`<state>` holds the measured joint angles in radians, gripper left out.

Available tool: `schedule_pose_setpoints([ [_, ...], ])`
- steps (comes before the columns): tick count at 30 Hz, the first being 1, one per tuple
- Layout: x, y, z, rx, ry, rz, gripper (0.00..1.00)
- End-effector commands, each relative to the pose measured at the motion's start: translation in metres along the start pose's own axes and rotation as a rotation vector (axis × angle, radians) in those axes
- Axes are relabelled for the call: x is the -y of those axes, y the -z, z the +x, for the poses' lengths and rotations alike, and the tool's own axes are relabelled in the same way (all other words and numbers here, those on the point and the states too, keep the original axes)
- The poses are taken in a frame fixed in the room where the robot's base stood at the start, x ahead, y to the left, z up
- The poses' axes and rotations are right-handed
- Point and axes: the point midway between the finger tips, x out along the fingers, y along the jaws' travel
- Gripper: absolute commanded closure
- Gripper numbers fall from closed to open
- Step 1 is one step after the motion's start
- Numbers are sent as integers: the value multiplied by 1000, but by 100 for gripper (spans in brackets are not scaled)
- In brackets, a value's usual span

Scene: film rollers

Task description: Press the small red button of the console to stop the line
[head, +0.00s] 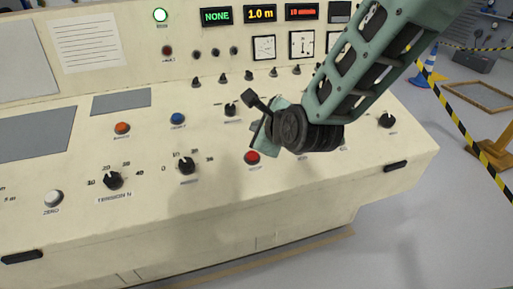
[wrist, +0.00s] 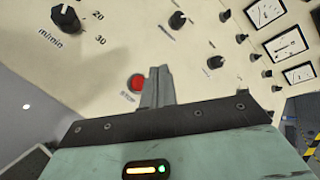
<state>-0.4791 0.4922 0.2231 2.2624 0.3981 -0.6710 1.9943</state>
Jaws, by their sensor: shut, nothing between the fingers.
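The small red button (head: 252,157) sits on the sloped cream console (head: 215,210), right of the middle knobs. In the wrist view the red button (wrist: 138,83) has a label reading STOP under it and lies just left of the fingertips. My gripper (wrist: 160,72) is shut with nothing between the fingers. In the head view my gripper (head: 258,145) hangs over the console close to the red button, its fingers partly hidden by the wrist. Whether the fingertips touch the panel cannot be told.
An orange button (head: 122,129), a blue button (head: 178,118), a white button (head: 53,198) and several black knobs (head: 113,180) stand on the panel. Gauges (head: 264,47) and lit displays (head: 260,14) are on the upright back.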

Motion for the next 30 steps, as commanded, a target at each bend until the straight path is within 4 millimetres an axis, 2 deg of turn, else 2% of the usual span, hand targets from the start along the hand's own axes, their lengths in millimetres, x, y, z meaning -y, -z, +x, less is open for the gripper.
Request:
schedule_pose_setpoints([
  [17, -3, 4, 6, 0, 8, 20, 100],
  [23, -12, 13, 18, 0, 8, 18, 100],
  [30, -30, 30, 42, 0, 7, 19, 100],
])
